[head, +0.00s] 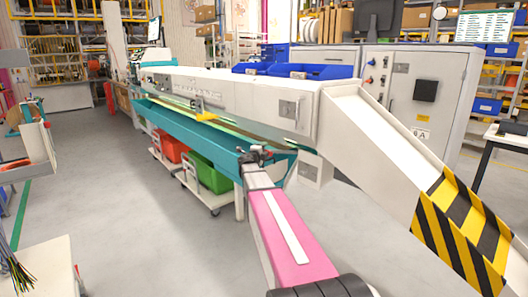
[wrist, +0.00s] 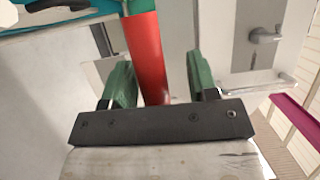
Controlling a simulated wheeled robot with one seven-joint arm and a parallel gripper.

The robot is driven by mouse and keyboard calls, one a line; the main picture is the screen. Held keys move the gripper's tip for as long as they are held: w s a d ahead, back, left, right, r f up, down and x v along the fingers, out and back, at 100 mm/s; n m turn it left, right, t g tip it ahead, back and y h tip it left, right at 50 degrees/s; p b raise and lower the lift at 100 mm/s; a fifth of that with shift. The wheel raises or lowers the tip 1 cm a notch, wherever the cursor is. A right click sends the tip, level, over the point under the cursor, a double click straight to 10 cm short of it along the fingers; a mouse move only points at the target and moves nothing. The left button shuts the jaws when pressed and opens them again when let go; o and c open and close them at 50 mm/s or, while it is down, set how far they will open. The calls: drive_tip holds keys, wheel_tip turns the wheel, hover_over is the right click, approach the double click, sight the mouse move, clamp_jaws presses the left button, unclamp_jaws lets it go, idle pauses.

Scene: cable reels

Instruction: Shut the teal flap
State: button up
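The teal flap (head: 205,136) is a long panel sloping outward along the front of the white machine (head: 225,92), open at the top. Its near end is partly hidden behind my gripper. A teal edge (wrist: 137,7) also shows at the top of the wrist view. My gripper (head: 262,156) is at this near end. In the wrist view my gripper (wrist: 160,82) has its two green fingers apart. A red bar (wrist: 146,50) runs down between them, close to the left finger, with a gap to the right one. I cannot tell whether it touches the left finger.
Below the flap stand orange (head: 168,145) and green (head: 207,172) bins on a wheeled cart (head: 190,181). A white chute (head: 385,140) with a striped end (head: 462,228) slopes down at the right. A grey cabinet (head: 425,92) stands behind it.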

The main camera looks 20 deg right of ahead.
drive_tip(key=v, duration=1)
drive_tip(key=shift+s+a, duration=0.25)
drive_tip(key=shift+s, duration=0.05)
drive_tip(key=s+a+f+n+y, duration=0.2)
drive_tip(key=a+f+n+y, duration=0.55)
drive_tip(key=a+n, duration=0.2)
drive_tip(key=s+a+f+n+y, duration=0.3)
drive_tip(key=a+f+n+y, duration=0.4)
drive_tip(key=n, duration=0.4)
drive_tip(key=s+f+n+g, duration=0.3)
drive_tip(key=s+f+g, duration=0.3)
drive_tip(key=s, duration=0.5)
drive_tip(key=s+f+n+g, duration=0.4)
drive_tip(key=s+f+g, duration=0.2)
drive_tip(key=s, duration=0.5)
drive_tip(key=shift+s+d+f+h, duration=0.2)
drive_tip(key=shift+s+d+h, duration=0.15)
drive_tip(key=shift+d+h, duration=0.1)
